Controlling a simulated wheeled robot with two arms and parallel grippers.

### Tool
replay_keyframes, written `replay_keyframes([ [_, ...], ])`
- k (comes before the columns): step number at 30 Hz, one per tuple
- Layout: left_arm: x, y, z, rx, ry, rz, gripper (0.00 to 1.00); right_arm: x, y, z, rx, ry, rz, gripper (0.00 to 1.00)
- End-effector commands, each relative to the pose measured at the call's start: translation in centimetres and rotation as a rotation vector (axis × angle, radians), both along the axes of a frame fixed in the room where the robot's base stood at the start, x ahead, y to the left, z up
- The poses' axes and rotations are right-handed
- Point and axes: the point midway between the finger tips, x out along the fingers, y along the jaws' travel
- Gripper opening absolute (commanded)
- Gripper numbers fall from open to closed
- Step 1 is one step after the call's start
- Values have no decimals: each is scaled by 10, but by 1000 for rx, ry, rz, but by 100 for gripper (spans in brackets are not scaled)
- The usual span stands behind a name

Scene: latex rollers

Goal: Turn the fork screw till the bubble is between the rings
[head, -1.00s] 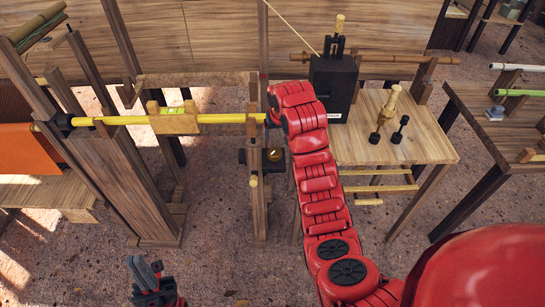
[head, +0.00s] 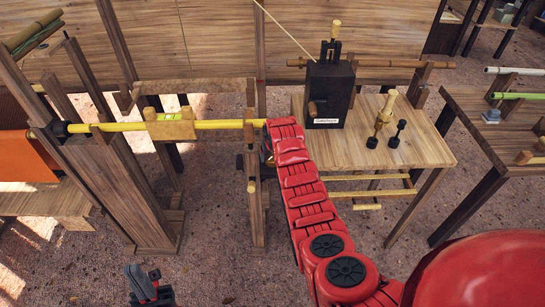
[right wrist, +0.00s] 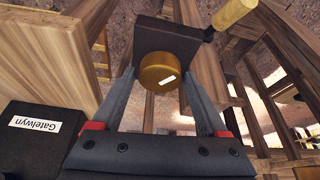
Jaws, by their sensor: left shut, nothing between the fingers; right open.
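A yellow roller rod (head: 220,124) lies level across wooden posts at the left in the head view. On it sits a wooden block with a green level vial (head: 169,116); bubble and rings are too small to tell. The fork screw, a round brass knob (right wrist: 160,71) on a dark block, shows in the right wrist view. My right gripper (right wrist: 158,77) is open, its fingers on either side of the knob; contact cannot be told. In the head view my red arm mostly hides that hand and the knob. My left gripper (head: 147,282) is shut and empty, low at front left.
A black box (head: 330,93) with a white label and a side handle stands on a wooden table (head: 345,152), beside a pale wooden piece (head: 383,117) and dark pegs. The label reads Gatelwyn in the right wrist view (right wrist: 39,122). Wooden posts crowd the right hand.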

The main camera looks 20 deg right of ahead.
Motion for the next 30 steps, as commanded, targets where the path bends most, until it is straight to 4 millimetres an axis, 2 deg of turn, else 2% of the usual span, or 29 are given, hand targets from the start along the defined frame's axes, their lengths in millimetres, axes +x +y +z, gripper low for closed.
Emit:
replay_keyframes([
  [7, 0, 0, 1, 0, 0, 0, 0, 4, 0, -8, 0, -2, 1, 76],
  [17, 0, 0, 1, 0, 0, 0, 0, 4, 0, -9, -1, -3, 2, 75],
  [27, 0, 0, 1, 0, 0, 0, 0, 4, 0, -9, -1, -3, 2, 13],
  [28, 0, 0, 1, 0, 0, 0, 0, 4, 0, -9, -1, -3, 2, 8],
  [30, 0, 0, 1, 0, 0, 0, 0, 4, 0, -9, -1, -3, 3, 8],
])
